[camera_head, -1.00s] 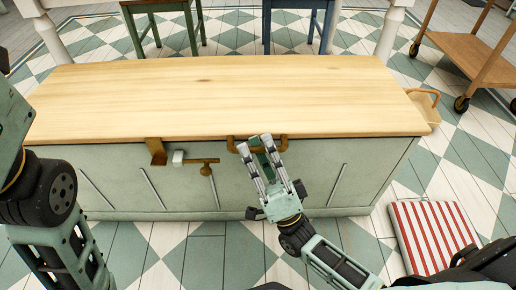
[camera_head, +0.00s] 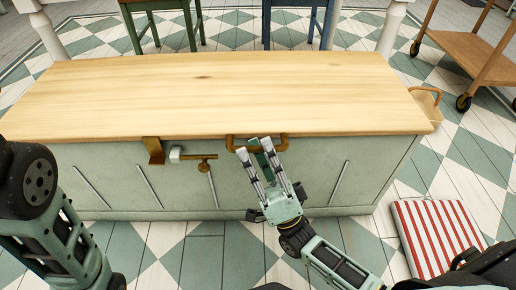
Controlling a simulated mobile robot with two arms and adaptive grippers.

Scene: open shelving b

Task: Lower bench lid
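The bench has a light wooden lid (camera_head: 215,90) lying flat on a pale green box (camera_head: 130,180). A bronze handle (camera_head: 231,143) is fixed at the lid's front edge. My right gripper (camera_head: 256,145) is at this handle, its two fingers pointing up with a gap between them. The fingertips overlap the handle; I cannot tell whether they touch it. A brass latch (camera_head: 205,160) with a pale knob and a bronze bracket (camera_head: 153,150) sit on the front, left of the handle. My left arm shows at the left edge; its gripper is out of view.
A red-and-white striped cushion (camera_head: 437,235) lies on the floor at the right. A wooden cart (camera_head: 470,45) stands at the back right, and a basket-like item (camera_head: 427,100) is beside the bench's right end. Green (camera_head: 160,8) and blue (camera_head: 297,8) chairs stand behind.

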